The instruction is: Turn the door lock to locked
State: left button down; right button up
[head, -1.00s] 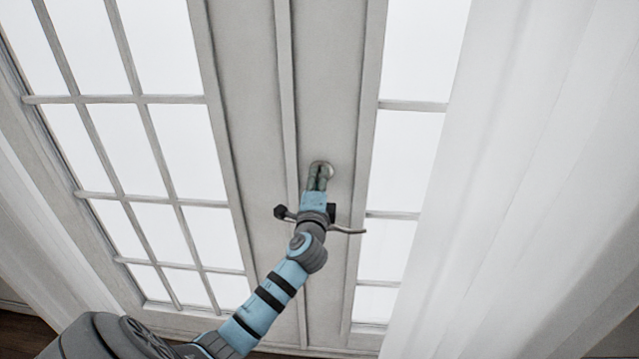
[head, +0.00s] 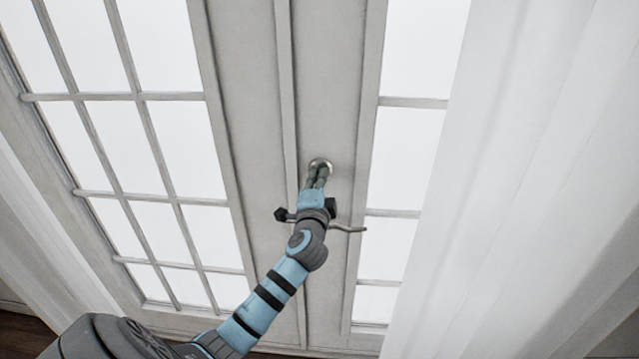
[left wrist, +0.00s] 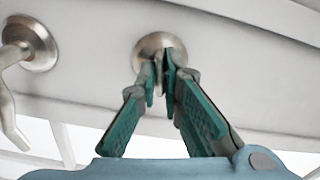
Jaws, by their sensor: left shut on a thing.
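The door lock (head: 320,163) is a round metal plate on the light grey door frame, above the door handle. It also shows in the left wrist view (left wrist: 152,44), with its turn piece mostly hidden between my fingers. My left gripper (head: 317,177) reaches up to the lock from below. In the left wrist view, its two green fingers (left wrist: 160,72) are shut on the lock's turn piece in front of the plate. How far the turn piece is rotated cannot be told. My right gripper is not in view.
A curved metal door handle (head: 347,229) sticks out just below the lock, close to my left wrist. It also shows at the left of the left wrist view (left wrist: 22,50). Paned glass lies on both sides, and a white curtain (head: 520,180) hangs at the right.

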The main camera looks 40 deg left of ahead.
pick_arm(q)
jog(key=shift+n+b, duration=3.7)
jog(key=shift+n, duration=4.1)
jog(key=c, duration=1.7)
grip_release()
jog(key=v, duration=1.2)
jog(key=shift+f, duration=0.1)
